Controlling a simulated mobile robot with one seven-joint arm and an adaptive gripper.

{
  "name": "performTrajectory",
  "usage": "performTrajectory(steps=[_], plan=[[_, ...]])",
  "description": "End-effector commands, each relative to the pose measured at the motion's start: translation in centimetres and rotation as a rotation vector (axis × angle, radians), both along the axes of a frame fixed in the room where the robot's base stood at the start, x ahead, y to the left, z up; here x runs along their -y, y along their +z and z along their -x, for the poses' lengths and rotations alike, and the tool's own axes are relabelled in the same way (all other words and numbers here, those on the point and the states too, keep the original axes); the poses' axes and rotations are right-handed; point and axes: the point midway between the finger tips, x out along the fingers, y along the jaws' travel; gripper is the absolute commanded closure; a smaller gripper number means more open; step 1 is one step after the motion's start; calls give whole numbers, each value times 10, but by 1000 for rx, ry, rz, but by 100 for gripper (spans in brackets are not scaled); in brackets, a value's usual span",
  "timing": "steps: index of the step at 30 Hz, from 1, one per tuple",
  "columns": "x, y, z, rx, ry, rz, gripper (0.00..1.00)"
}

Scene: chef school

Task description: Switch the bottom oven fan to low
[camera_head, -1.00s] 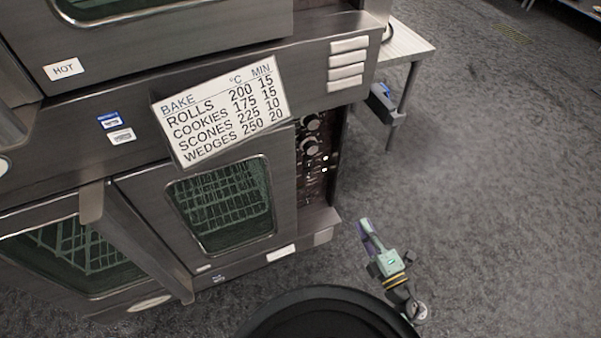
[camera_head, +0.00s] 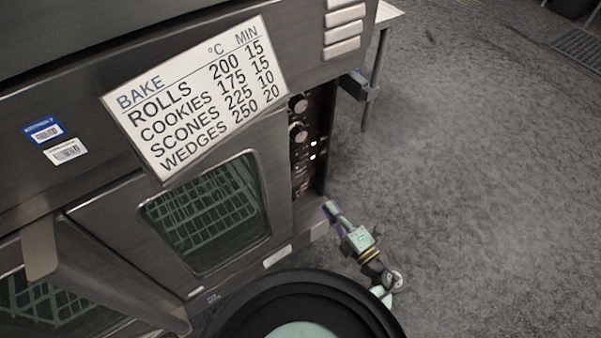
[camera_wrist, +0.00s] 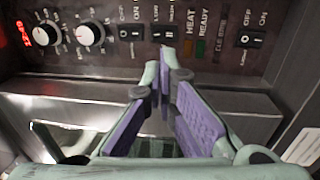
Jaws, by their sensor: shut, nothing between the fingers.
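The lower oven's dark control panel (camera_head: 312,150) is at the right of the oven front. In the wrist view, it shows two white knobs and several black rocker switches. One rocker (camera_wrist: 163,30) has a label above it that seems to read LOW; its lower part is close to my fingertips in the picture. Another rocker (camera_wrist: 130,32), marked OFF/ON, is to its left. A third rocker (camera_wrist: 248,40), also marked OFF/ON, is at the right. My gripper (camera_head: 328,207) is shut and empty, low in front of the panel. Its purple-padded fingers (camera_wrist: 160,72) point at the panel. I cannot tell the rockers' positions.
A red display (camera_wrist: 18,33) glows beside the knobs. HEAT (camera_wrist: 190,20) and READY labels are right of the LOW rocker. A baking-times sign (camera_head: 200,95) hangs on the oven front. The floor at right (camera_head: 460,200) is clear.

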Motion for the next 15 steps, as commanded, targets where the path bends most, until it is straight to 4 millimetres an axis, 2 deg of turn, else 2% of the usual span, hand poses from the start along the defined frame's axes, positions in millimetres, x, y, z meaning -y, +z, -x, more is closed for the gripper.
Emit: performTrajectory(steps=[8,15], plan=[[-4,2,-5,1,1,0,100],[-28,7,-38,2,3,0,100]])
